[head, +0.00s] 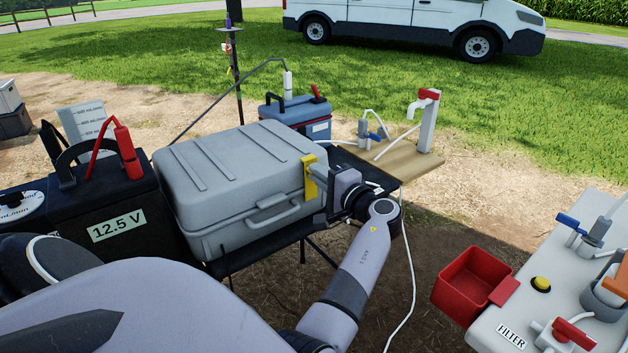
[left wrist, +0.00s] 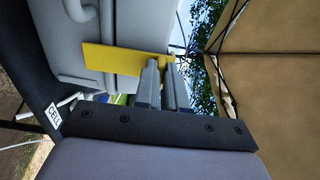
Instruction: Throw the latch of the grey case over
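The grey case (head: 238,180) lies with its lid down on a dark table. A yellow latch (head: 310,178) stands upright against its front, near the right end. The case and the yellow latch (left wrist: 112,58) also show in the left wrist view. My left gripper (head: 322,172) is at the latch, reaching in from the right. In the left wrist view its two fingers (left wrist: 162,85) lie close together, with their tips at the latch's edge. They look shut, with nothing seen held between them; whether they touch the latch is unclear. My right gripper is not in view.
A black battery box (head: 125,205) reading 12.5 V stands left of the case. A blue box (head: 296,117) and a wooden board with a red-handled tap (head: 428,110) are behind. A red bin (head: 470,285) hangs by the grey bench at right. A white hose (head: 410,285) hangs near my arm.

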